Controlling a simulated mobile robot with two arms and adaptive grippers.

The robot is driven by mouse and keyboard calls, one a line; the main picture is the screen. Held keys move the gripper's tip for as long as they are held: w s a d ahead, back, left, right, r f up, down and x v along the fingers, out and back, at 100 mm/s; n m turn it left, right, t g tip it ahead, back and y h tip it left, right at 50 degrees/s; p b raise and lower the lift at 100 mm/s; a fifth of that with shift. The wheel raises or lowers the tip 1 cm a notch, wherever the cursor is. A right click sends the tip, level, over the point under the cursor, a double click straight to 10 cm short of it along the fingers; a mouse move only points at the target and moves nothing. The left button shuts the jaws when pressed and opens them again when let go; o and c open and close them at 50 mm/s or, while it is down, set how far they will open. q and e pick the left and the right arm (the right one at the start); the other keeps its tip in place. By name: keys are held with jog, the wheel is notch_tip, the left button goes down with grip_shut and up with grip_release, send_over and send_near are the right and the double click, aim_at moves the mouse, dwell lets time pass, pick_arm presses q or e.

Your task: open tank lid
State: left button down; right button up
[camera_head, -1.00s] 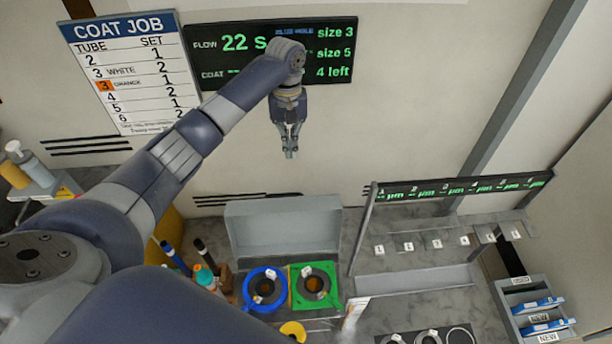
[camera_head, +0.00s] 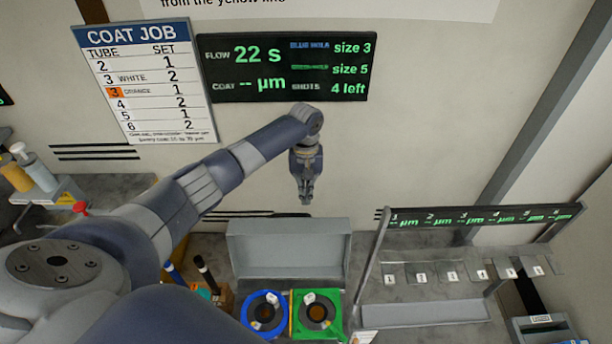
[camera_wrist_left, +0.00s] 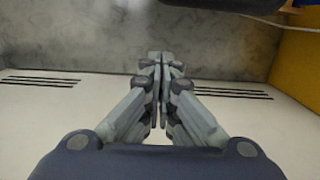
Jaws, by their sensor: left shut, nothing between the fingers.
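My left gripper (camera_head: 306,198) hangs with its fingers pointing down in front of the wall, above the back edge of a grey box-like form (camera_head: 288,250). The fingers are shut and empty; in the left wrist view my left gripper (camera_wrist_left: 160,60) shows its two fingertips together. The grey form has a broad pale front and a rim along its top. I cannot tell for sure whether it is the tank or its lid, or whether it is open. The gripper looks apart from it. My right gripper is not in view.
A blue ring holder (camera_head: 265,312) and a green ring holder (camera_head: 317,312) sit in front of the grey form. A rack with numbered tags (camera_head: 420,275) stands to the right. Bottles (camera_head: 40,172) are at the left. The wall carries a dark display (camera_head: 283,68).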

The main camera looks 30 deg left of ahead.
pick_arm(q)
jog(key=s+d+p, duration=0.1)
jog(key=s+d+r+p, duration=0.1)
jog(key=s, duration=0.1)
jog(key=shift+s+p, duration=0.1)
jog(key=shift+p, duration=0.25)
